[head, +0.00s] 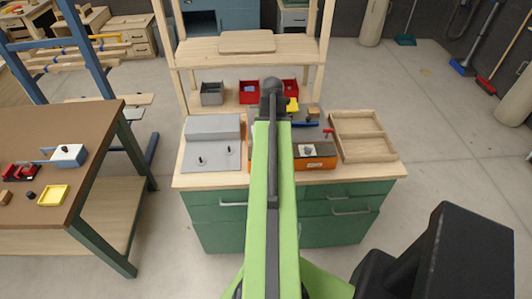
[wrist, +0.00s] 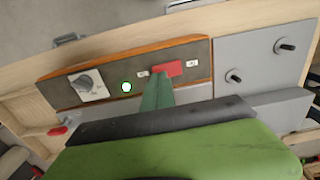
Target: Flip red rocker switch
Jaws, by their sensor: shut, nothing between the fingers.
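The red rocker switch (wrist: 168,68) sits on a grey panel (wrist: 110,68) with an orange-brown edge, in the wrist view. A small white label lies on each side of it. My gripper (wrist: 157,80) is shut and empty, its green fingers pointing at the switch's lower left edge. I cannot tell whether the tips touch it. In the head view, the orange-fronted box (head: 318,164) shows right of my arm, which hides the switch.
A grey plate with two black pegs (wrist: 285,46) is right of the panel in the wrist view. In the head view, a divided wooden tray (head: 362,123) is right on the green workbench (head: 350,216), and bins, including a red one (head: 249,92), stand at the back.

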